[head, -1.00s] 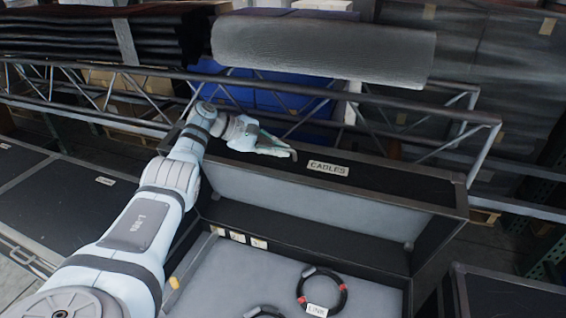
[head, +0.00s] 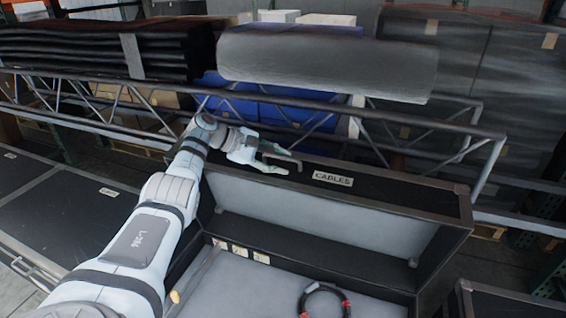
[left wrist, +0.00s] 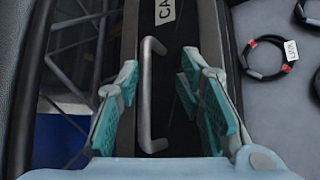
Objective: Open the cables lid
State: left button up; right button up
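The cables lid (head: 330,222) stands raised at the back of its black case, its pale inner face toward me. The CABLES label (head: 333,179) is on its dark side, and a grey bar handle (left wrist: 148,95) sits beside the label. My left gripper (head: 288,164) is at the handle. In the left wrist view its teal-padded fingers (left wrist: 162,105) are spread apart, with the handle between them and a gap on both sides. My right gripper is not in view.
The open case holds a black cable coil (head: 325,301) with red bands. A metal truss (head: 400,125) and a grey roll (head: 325,65) lie just behind the lid. Other black cases stand at left (head: 60,205) and lower right (head: 505,300).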

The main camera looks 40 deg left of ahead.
pick_arm(q)
jog(key=v, duration=1)
jog(key=shift+s+a+r, duration=0.15)
jog(key=shift+s+a, duration=0.1)
